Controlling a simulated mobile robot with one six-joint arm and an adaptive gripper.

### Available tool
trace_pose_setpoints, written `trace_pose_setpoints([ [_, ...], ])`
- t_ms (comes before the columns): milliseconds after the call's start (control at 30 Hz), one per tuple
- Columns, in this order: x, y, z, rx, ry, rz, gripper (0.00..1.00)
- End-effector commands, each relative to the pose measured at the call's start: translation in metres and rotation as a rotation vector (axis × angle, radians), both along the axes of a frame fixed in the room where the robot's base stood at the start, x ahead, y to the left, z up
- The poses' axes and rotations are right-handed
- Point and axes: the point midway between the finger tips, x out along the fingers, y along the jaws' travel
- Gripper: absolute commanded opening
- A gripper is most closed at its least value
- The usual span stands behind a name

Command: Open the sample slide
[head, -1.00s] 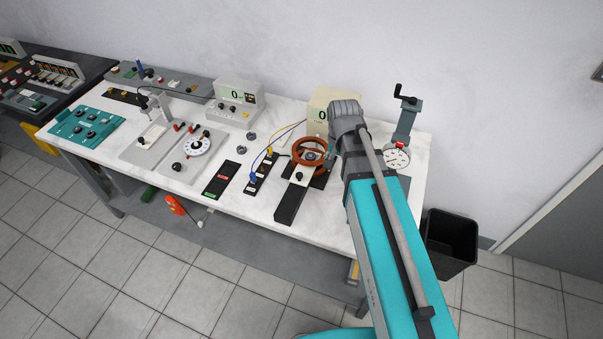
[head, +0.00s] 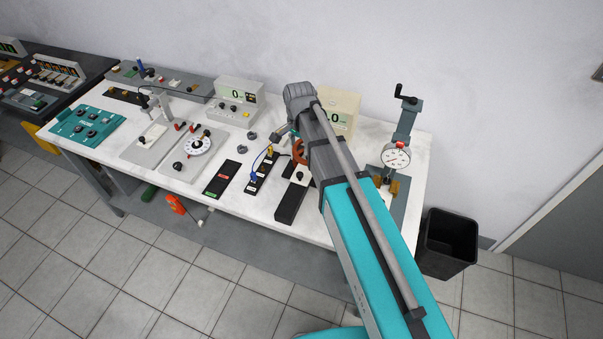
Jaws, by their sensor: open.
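The sample slide is a long black rail (head: 290,206) at the front of the bench, with a pale block (head: 299,176) bearing a small dark knob at its far end. Behind it an orange-brown coil (head: 299,150) shows only as a sliver; my arm covers the rest. My gripper (head: 281,137) is partly in view left of my wrist, above the bench and beyond the rail. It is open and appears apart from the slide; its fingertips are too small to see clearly.
A black terminal strip (head: 259,180) with blue and yellow leads lies left of the rail. A cream meter (head: 340,105) stands behind my arm. A dial gauge stand (head: 396,156) is at the right. Bare bench (head: 238,205) shows left of the rail.

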Motion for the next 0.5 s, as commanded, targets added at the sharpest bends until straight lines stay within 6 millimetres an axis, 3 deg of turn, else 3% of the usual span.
trace_pose_setpoints([
  [500, 0.0, -0.001, -0.026, 0.0, 0.0, 0.0, 0.71],
])
